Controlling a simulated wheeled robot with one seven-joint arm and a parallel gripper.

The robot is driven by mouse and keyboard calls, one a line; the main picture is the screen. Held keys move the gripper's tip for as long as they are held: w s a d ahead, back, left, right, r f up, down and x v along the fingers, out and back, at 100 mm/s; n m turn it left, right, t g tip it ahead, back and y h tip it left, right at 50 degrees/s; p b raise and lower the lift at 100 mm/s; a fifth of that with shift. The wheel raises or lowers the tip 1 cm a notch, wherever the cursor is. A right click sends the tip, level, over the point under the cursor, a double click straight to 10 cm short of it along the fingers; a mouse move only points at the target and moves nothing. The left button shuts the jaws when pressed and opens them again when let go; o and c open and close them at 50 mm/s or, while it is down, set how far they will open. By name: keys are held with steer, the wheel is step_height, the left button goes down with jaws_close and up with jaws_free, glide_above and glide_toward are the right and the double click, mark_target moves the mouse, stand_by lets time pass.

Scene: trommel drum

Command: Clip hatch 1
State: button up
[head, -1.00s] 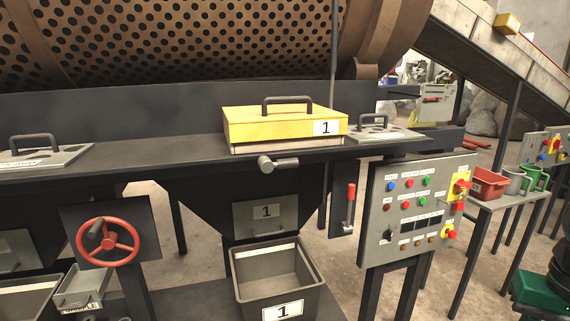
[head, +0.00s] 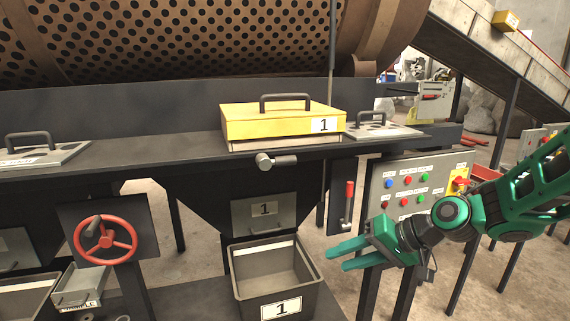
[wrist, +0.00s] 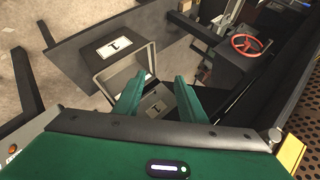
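Hatch 1 is a yellow lid (head: 265,124) with a black handle and a "1" label, lying on the dark deck; a yellow edge (wrist: 292,152) shows at the right of the wrist view. A round grey end (wrist: 275,135) shows in the wrist view. My gripper (head: 335,259) is open and empty, pointing left, below and right of the lid. Its two green fingers (wrist: 160,85) stand apart in the wrist view.
A grey chute door (head: 285,213) labelled "1" and a grey bin (head: 314,297) lie below the deck. A red-handled lever (head: 348,205) and control panel (head: 377,182) are near my arm. A red handwheel (head: 128,240) is at left. The perforated drum (head: 200,40) is behind.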

steer(key=w+a+r+m+t+y, duration=0.1)
steer(key=w+a+r+t+y, duration=0.15)
steer(key=a+r+y, duration=0.4)
steer(key=m+t+y, duration=0.2)
glide_toward(290, 164)
steer(key=a, duration=0.1)
steer(key=x, duration=1)
steer(key=shift+w+a+r, duration=0.2)
steer(key=shift+w+a, duration=0.05)
steer(key=shift+w, duration=0.1)
steer(key=shift+c, duration=0.2)
jaws_close()
